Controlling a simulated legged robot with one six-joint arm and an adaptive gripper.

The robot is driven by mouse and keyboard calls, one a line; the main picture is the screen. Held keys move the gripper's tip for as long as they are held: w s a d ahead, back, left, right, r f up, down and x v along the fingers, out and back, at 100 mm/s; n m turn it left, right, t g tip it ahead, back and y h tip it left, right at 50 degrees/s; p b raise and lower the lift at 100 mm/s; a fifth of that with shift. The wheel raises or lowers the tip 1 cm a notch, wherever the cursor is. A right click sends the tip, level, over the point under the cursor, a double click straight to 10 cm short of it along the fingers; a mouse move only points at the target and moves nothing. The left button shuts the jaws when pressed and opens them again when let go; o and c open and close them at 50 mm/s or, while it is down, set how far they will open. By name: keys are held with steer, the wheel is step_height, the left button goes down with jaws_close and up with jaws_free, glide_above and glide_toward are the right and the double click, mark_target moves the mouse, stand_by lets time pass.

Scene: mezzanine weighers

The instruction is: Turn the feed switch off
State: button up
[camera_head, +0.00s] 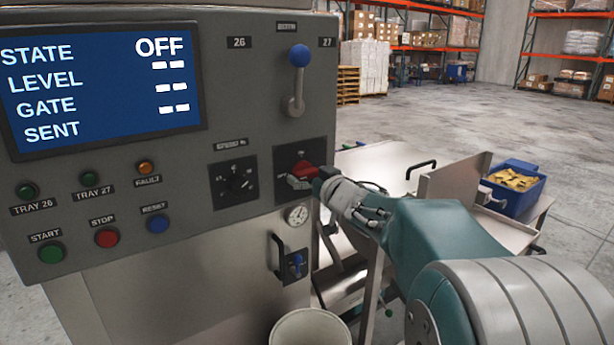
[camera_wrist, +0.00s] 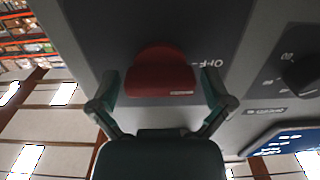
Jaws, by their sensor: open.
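The red feed switch (camera_head: 302,172) is a rotary knob on a black plate at the lower right of the grey control panel. In the wrist view, which is upside down, the red knob (camera_wrist: 160,74) sits between my two fingers, with an "OFF" mark on its plate beside it. My gripper (camera_head: 317,183) is at the knob, its fingers open on either side; I see gaps between fingers and knob in the wrist view (camera_wrist: 158,86). The blue display (camera_head: 100,88) reads STATE OFF, with dashes below.
A black rotary dial (camera_head: 237,183) is left of the switch. A blue-knobbed lever (camera_head: 299,80) stands above it, and a round gauge (camera_head: 297,214) is below. A pale bucket (camera_head: 310,330) is at the bottom. A blue bin (camera_head: 514,187) stands right.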

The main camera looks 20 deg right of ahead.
steer(key=shift+s, duration=0.15)
steer(key=s+d, duration=0.2)
steer(key=s, duration=0.9)
steer(key=shift+s+d, duration=0.15)
steer(key=shift+s, duration=0.1)
steer(key=s+a+f+m+g+h, duration=0.1)
steer(key=s+a+f+g, duration=0.5)
steer(key=s, duration=0.5)
steer(key=s+a+f+m+g+h, duration=0.1)
steer(key=s+a+f+g+h, duration=0.1)
steer(key=s+a+f+g, duration=0.4)
steer(key=s+a+f, duration=0.2)
steer(key=s, duration=0.2)
steer(key=shift+s+f, duration=0.35)
steer(key=shift+f, duration=0.05)
